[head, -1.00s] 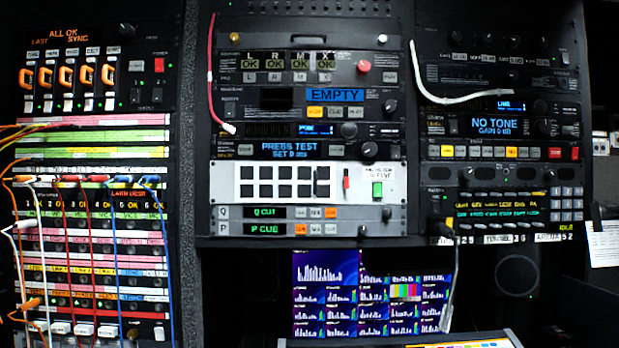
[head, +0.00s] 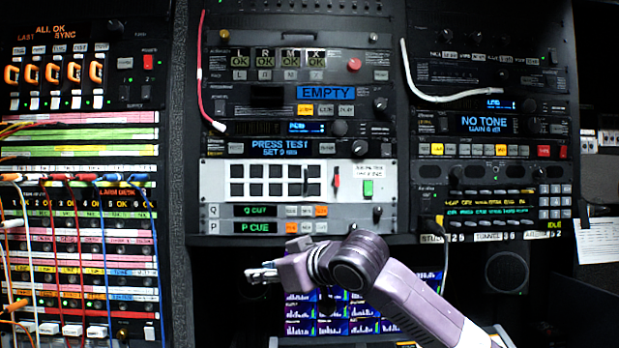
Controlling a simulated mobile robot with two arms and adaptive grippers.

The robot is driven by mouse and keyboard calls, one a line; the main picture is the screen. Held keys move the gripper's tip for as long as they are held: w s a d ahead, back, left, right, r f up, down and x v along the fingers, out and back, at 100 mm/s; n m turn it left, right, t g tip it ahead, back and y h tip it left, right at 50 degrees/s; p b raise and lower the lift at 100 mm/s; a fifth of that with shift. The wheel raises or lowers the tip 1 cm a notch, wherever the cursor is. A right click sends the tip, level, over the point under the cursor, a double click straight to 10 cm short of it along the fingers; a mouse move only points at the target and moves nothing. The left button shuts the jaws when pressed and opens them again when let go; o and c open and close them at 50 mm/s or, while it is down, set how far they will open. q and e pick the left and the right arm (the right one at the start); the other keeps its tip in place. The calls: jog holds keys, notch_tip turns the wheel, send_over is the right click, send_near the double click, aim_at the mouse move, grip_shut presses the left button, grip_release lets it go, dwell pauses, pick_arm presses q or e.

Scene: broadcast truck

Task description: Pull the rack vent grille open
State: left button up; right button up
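The rack equipment fills the view, and I cannot surely tell which panel is the vent grille. A dark panel (head: 300,31) at the top of the middle rack has a small knob near each end; it may be the grille, and it looks closed. My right gripper (head: 257,273) is below the middle rack, in front of the monitor, pointing left. It is well below that panel and appears to touch nothing. Its fingers are small and seen from the side, so their opening is unclear. My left gripper is not in view.
A white panel with black squares (head: 327,180) is low in the middle rack. A patch bay with hanging cables (head: 80,235) stands at the left. The monitor (head: 300,313) is partly hidden by my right arm. A white cable (head: 440,98) crosses the right rack.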

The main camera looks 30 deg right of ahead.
jog(key=s+d+r+m+t, duration=0.25)
jog(key=d+r, duration=0.45)
jog(key=r, duration=0.5)
jog(key=m+t+h, duration=0.1)
send_near(307, 175)
jog(key=w+p, duration=0.1)
jog(key=w, duration=0.3)
jog(key=w+p, duration=0.2)
jog(key=w, duration=0.2)
jog(key=shift+w+a+f, duration=0.1)
jog(key=shift+a, duration=0.15)
jog(key=shift+w+f, duration=0.1)
jog(key=shift+w, duration=0.25)
jog(key=shift+c, duration=0.5)
grip_shut()
jog(key=shift+s, duration=0.1)
